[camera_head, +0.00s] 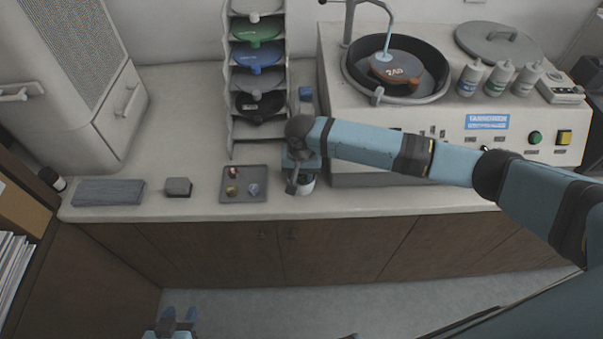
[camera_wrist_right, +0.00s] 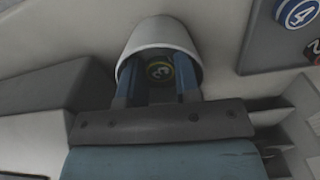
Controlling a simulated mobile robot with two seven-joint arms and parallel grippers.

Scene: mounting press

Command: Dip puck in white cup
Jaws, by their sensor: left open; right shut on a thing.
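The white cup (camera_head: 307,186) stands near the counter's front edge, mostly hidden behind my right gripper (camera_head: 300,181) in the head view. In the right wrist view the cup (camera_wrist_right: 160,32) surrounds the fingertips, which reach in through its mouth. My right gripper is shut on a puck (camera_wrist_right: 159,71), a dark disc with a yellowish ring and what looks like a 3, inside the cup. Whether the puck touches the cup's bottom or any liquid is hidden. My left gripper (camera_head: 173,322) is open and empty, low in front of the counter.
A grey tray (camera_head: 243,198) with small coloured pucks lies left of the cup; it also shows in the wrist view (camera_wrist_right: 255,60). A rack of coloured discs (camera_head: 258,57) stands behind. The polishing machine (camera_head: 345,140) is to the right. A grey block (camera_head: 178,187) lies left.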

